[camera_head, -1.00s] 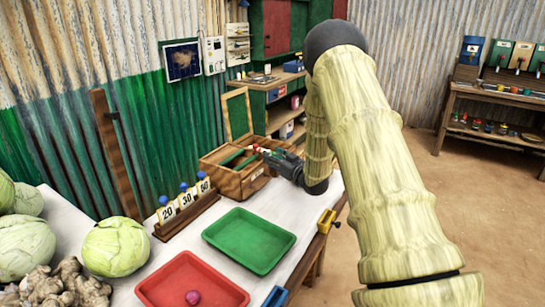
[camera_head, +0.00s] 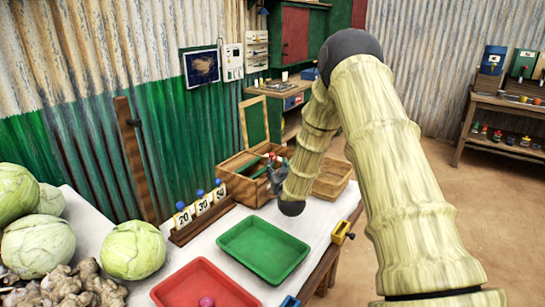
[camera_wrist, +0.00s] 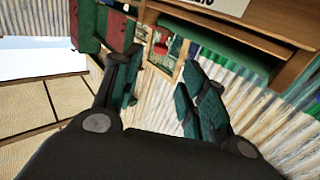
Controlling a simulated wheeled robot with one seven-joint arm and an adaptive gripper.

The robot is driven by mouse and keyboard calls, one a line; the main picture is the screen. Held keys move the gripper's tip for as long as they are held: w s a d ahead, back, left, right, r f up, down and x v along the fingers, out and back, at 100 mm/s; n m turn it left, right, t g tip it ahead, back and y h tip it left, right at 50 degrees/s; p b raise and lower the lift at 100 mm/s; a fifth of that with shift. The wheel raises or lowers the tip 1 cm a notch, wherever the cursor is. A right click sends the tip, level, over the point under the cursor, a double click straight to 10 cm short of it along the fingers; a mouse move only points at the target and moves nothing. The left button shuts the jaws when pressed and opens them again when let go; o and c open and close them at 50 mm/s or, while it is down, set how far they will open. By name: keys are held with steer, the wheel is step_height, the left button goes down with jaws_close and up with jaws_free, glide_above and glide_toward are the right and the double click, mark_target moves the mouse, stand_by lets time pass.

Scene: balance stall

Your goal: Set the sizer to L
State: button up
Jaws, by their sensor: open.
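No part marked L can be made out in either view, so I cannot tell which thing is the sizer. A wooden box (camera_head: 232,186) with a raised, green-lined lid stands at the back of the white table. Small red-tipped parts (camera_head: 271,155) show at its right side, close to my gripper (camera_head: 278,172). In the wrist view my gripper (camera_wrist: 160,85) is open, its two dark green fingers apart with nothing held between them. A wooden edge with a white label (camera_wrist: 228,5) lies beyond the fingers there; its lettering is cut off.
A green tray (camera_head: 302,254) and a red tray (camera_head: 180,293) lie in front. A rack (camera_head: 178,238) with blue-knobbed 20, 30 and 50 tags stands left of the box. Cabbages (camera_head: 133,250) fill the left. An open wooden crate (camera_head: 333,180) is right of my gripper.

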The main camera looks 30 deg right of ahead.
mark_target(272, 156)
steer(key=p+x, duration=0.1)
steer(key=x, duration=0.9)
jaws_close()
